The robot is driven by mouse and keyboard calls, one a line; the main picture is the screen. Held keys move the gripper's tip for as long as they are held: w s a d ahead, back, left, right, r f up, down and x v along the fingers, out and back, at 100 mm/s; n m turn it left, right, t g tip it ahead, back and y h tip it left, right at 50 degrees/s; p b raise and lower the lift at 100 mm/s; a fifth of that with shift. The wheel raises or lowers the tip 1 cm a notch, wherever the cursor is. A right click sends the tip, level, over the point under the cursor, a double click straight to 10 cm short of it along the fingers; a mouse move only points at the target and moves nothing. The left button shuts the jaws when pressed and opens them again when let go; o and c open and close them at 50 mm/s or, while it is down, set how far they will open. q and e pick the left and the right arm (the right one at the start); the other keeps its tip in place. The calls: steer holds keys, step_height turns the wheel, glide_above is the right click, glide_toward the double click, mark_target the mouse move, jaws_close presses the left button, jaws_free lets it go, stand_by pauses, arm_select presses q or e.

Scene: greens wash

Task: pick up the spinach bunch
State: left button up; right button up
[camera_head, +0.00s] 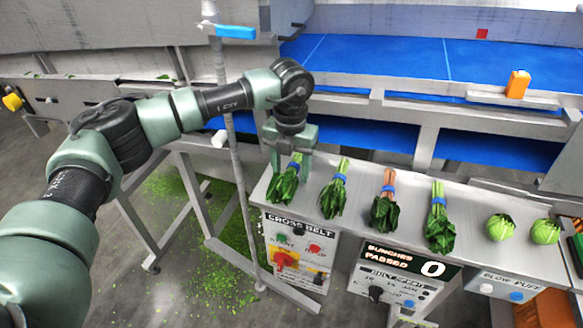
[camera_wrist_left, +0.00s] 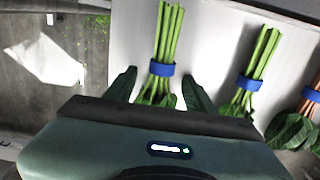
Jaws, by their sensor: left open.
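Several leafy bunches with blue bands lie in a row on the grey metal shelf. The leftmost green bunch (camera_head: 285,184), with pale green stems, is beneath my left gripper (camera_head: 291,163); which green bunch is the spinach I cannot tell for sure. In the left wrist view the open fingers of my left gripper (camera_wrist_left: 160,92) stand on either side of this bunch (camera_wrist_left: 167,38), near its blue band. Its leaves are partly hidden by the gripper body. A second green bunch (camera_head: 334,190) lies to the right. My right gripper is not in view.
Further right on the shelf (camera_head: 465,205) are a red-stemmed bunch (camera_head: 386,205), another green bunch (camera_head: 440,222) and two round green heads (camera_head: 499,227). Control panels (camera_head: 296,250) hang at the shelf's front. An upright pole (camera_head: 228,110) stands left of the gripper. A blue belt (camera_head: 400,58) runs behind.

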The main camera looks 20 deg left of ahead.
arm_select(q)
jaws_close()
steer(key=shift+r, duration=0.1)
